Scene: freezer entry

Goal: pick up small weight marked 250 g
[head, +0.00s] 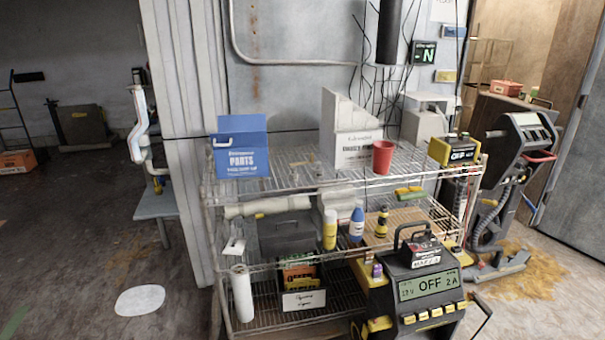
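I cannot make out a weight marked 250 g in the head view; no 250 g marking is readable. A small purple-topped item (377,270) sits on the yellow and black machine at the front right, too small to identify. A dark block with a handle and a white label (420,250) sits on top of that machine; its label is not clearly readable. My gripper is not in view.
A wire shelf rack (300,184) stands ahead, holding a blue parts box (240,148), a red cup (382,157) and bottles. The OFF-display machine (425,300) blocks its front right. A small blue table (155,204) stands left. The left floor is mostly open.

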